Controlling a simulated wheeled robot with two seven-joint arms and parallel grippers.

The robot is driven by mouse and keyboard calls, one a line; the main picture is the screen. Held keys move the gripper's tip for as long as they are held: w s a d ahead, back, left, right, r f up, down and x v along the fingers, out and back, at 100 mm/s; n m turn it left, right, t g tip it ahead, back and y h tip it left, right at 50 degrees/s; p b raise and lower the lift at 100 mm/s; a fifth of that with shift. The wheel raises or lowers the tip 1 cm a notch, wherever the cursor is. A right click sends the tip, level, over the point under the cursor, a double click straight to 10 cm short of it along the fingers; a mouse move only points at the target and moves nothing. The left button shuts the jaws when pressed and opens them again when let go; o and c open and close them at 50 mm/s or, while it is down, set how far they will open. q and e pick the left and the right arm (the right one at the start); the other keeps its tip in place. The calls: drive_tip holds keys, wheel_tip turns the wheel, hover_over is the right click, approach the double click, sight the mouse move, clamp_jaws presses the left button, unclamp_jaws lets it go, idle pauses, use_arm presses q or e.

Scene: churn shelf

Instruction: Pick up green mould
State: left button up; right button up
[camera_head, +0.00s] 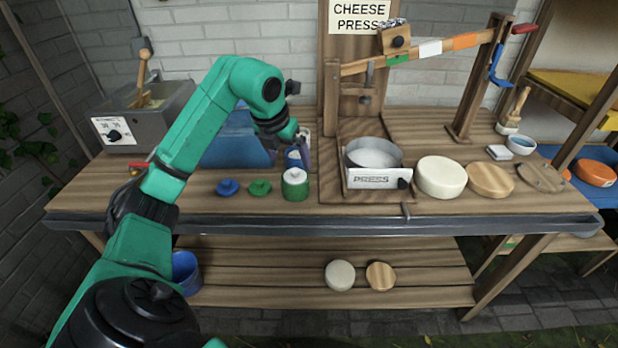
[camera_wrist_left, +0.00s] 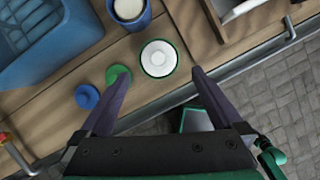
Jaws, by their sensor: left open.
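The green mould (camera_head: 295,186) is a short green cylinder with a white filling on top. It stands upright on the bench, left of the press board, and also shows in the left wrist view (camera_wrist_left: 158,59). My left gripper (camera_head: 297,138) is above the bench, behind and above the mould in the head view. In the left wrist view its open, empty fingers (camera_wrist_left: 160,76) point toward the mould, which sits between and beyond the fingertips. The left fingertip partly overlaps the green lid (camera_wrist_left: 114,72). My right gripper is out of view.
A blue lid (camera_head: 228,187) lies left of the green lid (camera_head: 260,188). A blue mould (camera_head: 296,157) stands behind the green mould, beside a blue tub (camera_head: 236,146). The metal press tray (camera_head: 374,180) is to the right. The bench's front rail (camera_head: 300,224) is close in front.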

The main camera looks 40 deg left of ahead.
sight(294, 176)
use_arm(q)
drive_tip(key=f, duration=0.3)
drive_tip(key=shift+s+p, duration=0.3)
drive_tip(key=shift+s, duration=0.1)
drive_tip(key=shift+x, duration=1)
drive_tip(key=p+x, duration=0.1)
drive_tip(key=x, duration=0.5)
drive_tip(key=shift+w+a+r+p, duration=0.1)
drive_tip(key=shift+w+p, duration=0.25)
drive_tip(key=shift+p, duration=0.05)
drive_tip(key=shift+a+f, duration=0.1)
drive_tip(key=shift+f, duration=0.25)
drive_tip(key=shift+w+f, duration=0.15)
drive_tip(key=c, duration=1)
drive_tip(key=shift+w+r, duration=0.1)
drive_tip(key=shift+r, duration=0.4)
drive_tip(key=shift+c, duration=0.2)
wheel_tip(294, 176, up, 19)
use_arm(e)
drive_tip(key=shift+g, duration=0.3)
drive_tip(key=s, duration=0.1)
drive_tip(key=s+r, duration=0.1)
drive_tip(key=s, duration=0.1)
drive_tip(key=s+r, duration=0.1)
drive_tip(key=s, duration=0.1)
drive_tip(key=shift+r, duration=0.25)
